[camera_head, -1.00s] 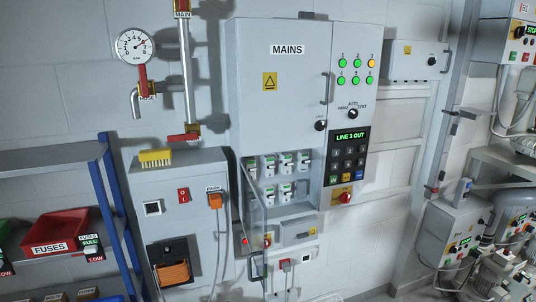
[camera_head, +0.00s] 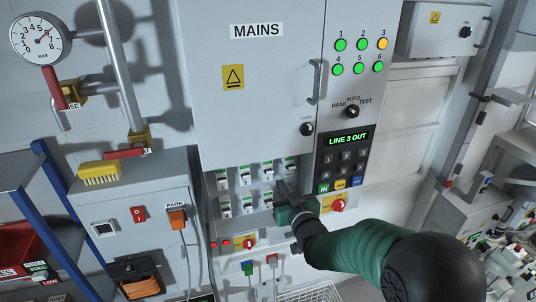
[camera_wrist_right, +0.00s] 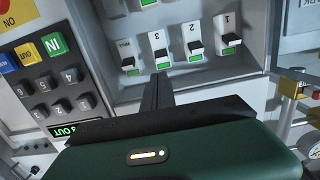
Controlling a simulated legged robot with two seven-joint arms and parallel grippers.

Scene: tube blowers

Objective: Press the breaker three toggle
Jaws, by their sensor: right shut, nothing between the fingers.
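The breaker three toggle (camera_wrist_right: 161,56) is a black lever under the number 3 in the right wrist view, with a green patch beside it. The head view shows it in the upper breaker row (camera_head: 268,171), third from the left. My right gripper (camera_wrist_right: 158,78) is shut and empty, its fingertips close to breaker three's lower edge in the wrist view; I cannot tell whether they touch. In the head view the right gripper (camera_head: 283,188) is in front of the breakers' right end and hides part of the lower row. My left gripper is not in view.
The grey MAINS cabinet (camera_head: 215,120) stands above the breakers. To their right are a keypad (camera_head: 345,165), a display reading LINE 3 OUT (camera_head: 347,139) and a red knob (camera_head: 339,205). Lamp 3 (camera_head: 383,43) is amber; the other lamps are green. A yellow brush (camera_head: 100,172) lies at left.

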